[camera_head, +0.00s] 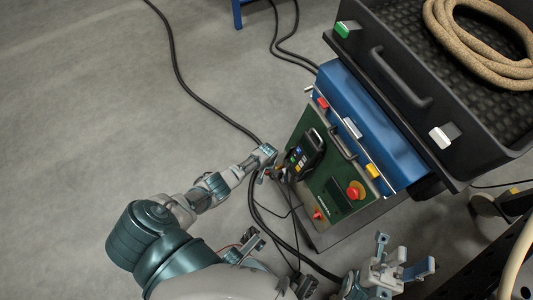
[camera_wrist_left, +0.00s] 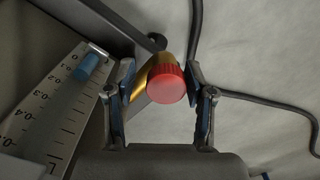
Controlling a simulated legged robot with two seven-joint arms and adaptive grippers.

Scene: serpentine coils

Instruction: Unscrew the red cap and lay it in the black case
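The red cap (camera_wrist_left: 166,86) sits on a brass fitting (camera_wrist_left: 158,66) in the left wrist view. It lies between the two fingers of my left gripper (camera_wrist_left: 161,84), which are apart; I see no clear contact with it. In the head view my left gripper (camera_head: 268,167) is at the left edge of the green panel (camera_head: 325,175), and the cap cannot be made out there. My right gripper (camera_head: 404,256) is open and empty at the bottom, right of the panel. The black case (camera_head: 440,114) stands open at the upper right, with a coil of beige rope (camera_head: 450,35) inside.
A blue box (camera_head: 365,115) lies between panel and case. The panel carries a handheld meter (camera_head: 304,152) and a red knob (camera_head: 355,190). Dark cables (camera_head: 205,98) cross the floor and hang near my left gripper. A scale plate (camera_wrist_left: 55,105) is close on its left.

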